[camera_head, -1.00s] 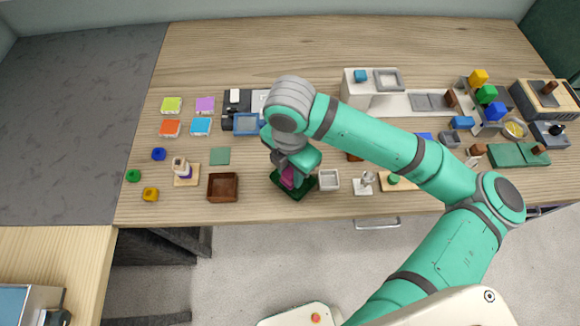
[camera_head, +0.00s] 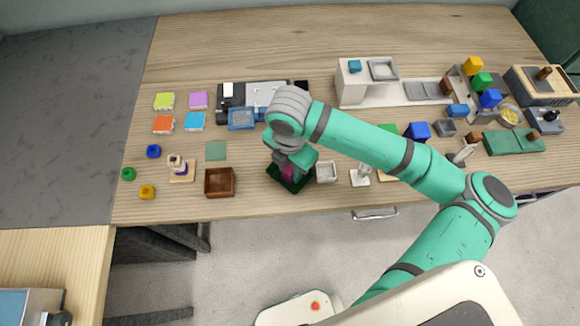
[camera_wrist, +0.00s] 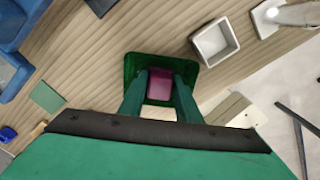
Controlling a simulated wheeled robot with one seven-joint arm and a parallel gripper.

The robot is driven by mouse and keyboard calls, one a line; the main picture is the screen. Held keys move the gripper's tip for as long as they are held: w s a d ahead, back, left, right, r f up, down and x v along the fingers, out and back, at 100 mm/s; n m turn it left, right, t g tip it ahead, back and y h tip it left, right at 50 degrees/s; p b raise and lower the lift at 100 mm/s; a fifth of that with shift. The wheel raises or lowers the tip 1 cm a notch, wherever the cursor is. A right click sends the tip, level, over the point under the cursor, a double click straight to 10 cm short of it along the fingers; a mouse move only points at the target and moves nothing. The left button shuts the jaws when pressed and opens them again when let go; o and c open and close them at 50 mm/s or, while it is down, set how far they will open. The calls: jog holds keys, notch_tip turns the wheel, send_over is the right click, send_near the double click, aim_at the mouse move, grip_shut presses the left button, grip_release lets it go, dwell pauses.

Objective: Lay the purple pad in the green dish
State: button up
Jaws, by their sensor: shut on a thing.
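The purple pad (camera_wrist: 160,84) is between the fingers of my gripper (camera_wrist: 160,94) in the wrist view, and the gripper is shut on it. The green dish (camera_wrist: 187,57) lies around and beneath the pad in that view. In the head view the dark green dish (camera_head: 302,184) sits near the table's front edge, with my gripper (camera_head: 288,172) directly over it. A little of the purple pad (camera_head: 288,171) shows below the gripper there. I cannot tell whether the pad touches the dish floor. My wrist hides the back of the dish in the head view.
A white square dish (camera_head: 327,180) stands close to the right of the green dish. A brown wooden box (camera_head: 219,191) stands to the left, with a flat green square (camera_head: 216,151) behind it. A blue tray (camera_head: 241,118) lies behind left. Free tabletop lies between box and dish.

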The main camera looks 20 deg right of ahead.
aim_at(290, 169)
jog(key=o, duration=1.1)
notch_tip(290, 169, up, 12)
jog(key=shift+r, duration=0.15)
jog(key=shift+a, duration=0.1)
